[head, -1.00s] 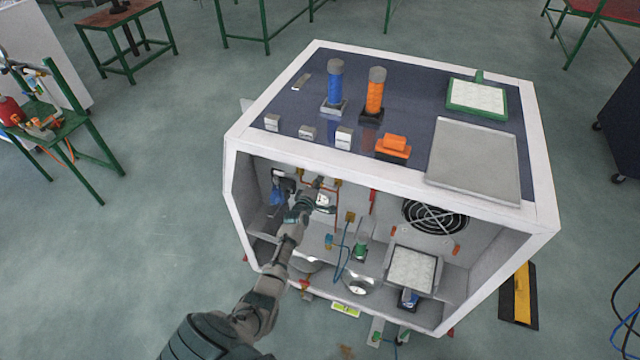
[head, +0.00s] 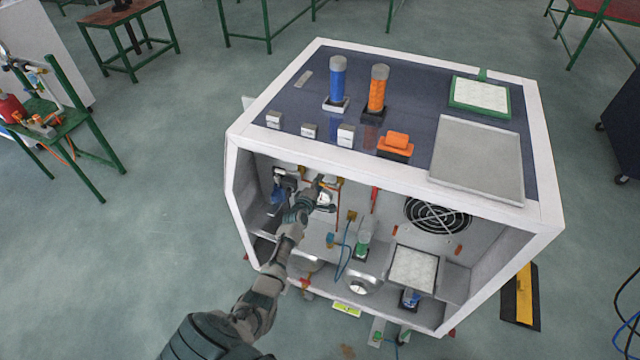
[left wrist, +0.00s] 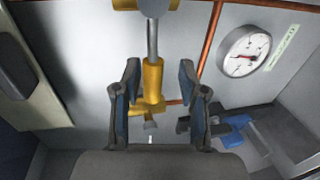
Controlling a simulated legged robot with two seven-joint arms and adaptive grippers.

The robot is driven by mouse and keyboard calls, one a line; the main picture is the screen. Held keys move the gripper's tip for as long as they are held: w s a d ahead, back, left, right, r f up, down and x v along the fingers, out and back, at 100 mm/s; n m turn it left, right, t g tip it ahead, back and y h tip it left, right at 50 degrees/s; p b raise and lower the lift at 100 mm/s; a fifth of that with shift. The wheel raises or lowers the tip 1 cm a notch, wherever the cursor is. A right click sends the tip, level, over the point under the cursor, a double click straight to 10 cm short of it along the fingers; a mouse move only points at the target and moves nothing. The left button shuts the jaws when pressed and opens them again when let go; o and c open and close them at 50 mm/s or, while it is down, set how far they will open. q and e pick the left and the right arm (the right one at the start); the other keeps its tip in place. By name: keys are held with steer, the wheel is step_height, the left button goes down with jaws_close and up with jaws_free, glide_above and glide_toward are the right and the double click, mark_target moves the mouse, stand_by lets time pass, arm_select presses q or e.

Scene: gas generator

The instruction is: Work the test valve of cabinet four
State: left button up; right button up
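The white-framed cabinet (head: 233,190) stands open at the front, with fittings on its inner back wall. My left gripper (head: 318,190) reaches into its upper left part. In the left wrist view my left gripper (left wrist: 160,78) is open. A yellow valve fitting (left wrist: 153,82) with a grey stem (left wrist: 152,40) shows between its two fingers, with gaps on both sides. I cannot tell how deep the fitting lies between them. A small grey handle-like piece (left wrist: 150,127) shows below the fitting, partly hidden by the gripper. My right gripper is not in view.
A round gauge (left wrist: 244,51) and a copper pipe (left wrist: 209,38) are right of the fingers. A blue part (left wrist: 232,128) lies beyond the right finger. A black fan grille (head: 436,215) is further right.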

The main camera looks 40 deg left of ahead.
arm_select(q)
steer(key=shift+a+r, duration=0.1)
steer(key=v, duration=1.2)
steer(key=shift+f, duration=0.25)
steer(key=s+d+f+m+g+h, duration=0.15)
steer(key=s+d+f+m, duration=0.3)
steer(key=f, duration=0.65)
steer(key=s+d+f+m+g+h, duration=0.1)
steer(key=s+d+f+m+g, duration=0.4)
steer(key=f, duration=0.6)
steer(key=s+d+f+m+g+h, duration=0.15)
steer(key=s+d+f, duration=0.35)
steer(key=f, duration=0.6)
steer(key=s+d+f+m+g, duration=0.2)
steer(key=s+f+m, duration=0.2)
steer(key=s, duration=0.8)
steer(key=s+d+f+m+g, duration=0.2)
steer(key=s+f+m, duration=0.2)
steer(key=s, duration=0.8)
steer(key=s+d+f+m+g, duration=0.2)
steer(key=s+f+m, duration=0.2)
steer(key=s+f, duration=0.4)
steer(key=s, duration=0.5)
steer(key=shift+s+f, duration=0.15)
